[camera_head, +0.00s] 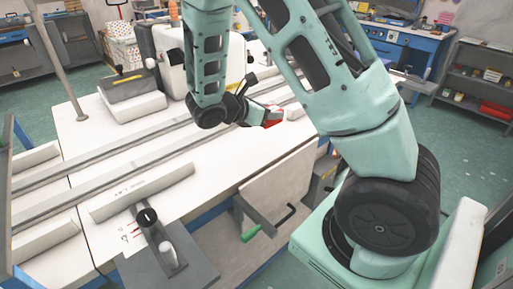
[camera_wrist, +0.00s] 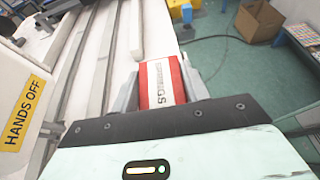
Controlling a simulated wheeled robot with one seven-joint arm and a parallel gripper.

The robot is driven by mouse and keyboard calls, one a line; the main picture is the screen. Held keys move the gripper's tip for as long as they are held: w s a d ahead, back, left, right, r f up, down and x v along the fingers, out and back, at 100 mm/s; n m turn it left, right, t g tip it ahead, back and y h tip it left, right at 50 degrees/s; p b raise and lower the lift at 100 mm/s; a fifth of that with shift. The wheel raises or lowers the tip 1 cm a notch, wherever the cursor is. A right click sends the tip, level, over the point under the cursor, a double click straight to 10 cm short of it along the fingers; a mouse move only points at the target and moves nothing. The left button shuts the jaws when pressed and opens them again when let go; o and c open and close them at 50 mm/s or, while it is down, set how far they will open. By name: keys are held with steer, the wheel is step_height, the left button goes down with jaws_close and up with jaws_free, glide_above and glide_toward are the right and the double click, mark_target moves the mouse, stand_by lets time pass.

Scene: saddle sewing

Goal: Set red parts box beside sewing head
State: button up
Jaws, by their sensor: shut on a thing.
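The red parts box (camera_wrist: 160,82), with a white lettered label, is between the two grey fingers of my gripper (camera_wrist: 161,84) in the wrist view. My gripper is shut on it. In the head view the red box (camera_head: 271,119) shows small at the end of my arm, above the right part of the white table; my gripper (camera_head: 266,114) is partly hidden there. The sewing head seems to be the white and black machine (camera_head: 170,45) behind my arm, partly covered by it. In the wrist view a white body with a yellow "HANDS OFF" sign (camera_wrist: 24,110) is at the left.
Long grey rails (camera_head: 100,180) run along the white table (camera_head: 75,140). A white block (camera_head: 135,107) lies left of the machine. A grey bar and a black-capped post (camera_head: 147,216) are near the front. A cardboard box (camera_wrist: 259,20) stands on the green floor.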

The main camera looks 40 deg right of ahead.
mark_target(265, 148)
steer(key=shift+w+f, duration=0.2)
steer(key=shift+w, duration=0.05)
step_height(265, 148, down, 9)
steer(key=shift+f, duration=0.1)
stand_by(0.3)
steer(key=shift+f, duration=0.15)
steer(key=o, duration=1)
